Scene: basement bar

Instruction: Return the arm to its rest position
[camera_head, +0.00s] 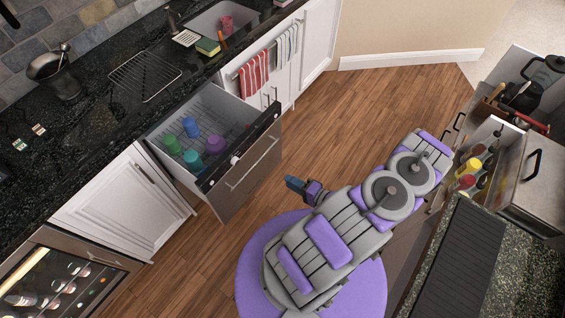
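My grey and purple arm (325,240) rises over the round purple base in the lower middle of the head view. Its links bend toward the upper right, with two round joints showing. A small dark blue and purple end part (298,186), which looks like my gripper, sticks out to the left of the arm over the wooden floor. It is apart from the open dishwasher to its left. The fingers are too small and dark to tell whether they are open or shut, or whether they hold anything.
The open dishwasher drawer (240,168) holds several blue, green and purple cups. At right, open drawers hold bottles and utensils near a steel appliance (530,180). A dark counter (90,130) with a wire rack runs along the left. Wooden floor (360,110) is clear above my arm.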

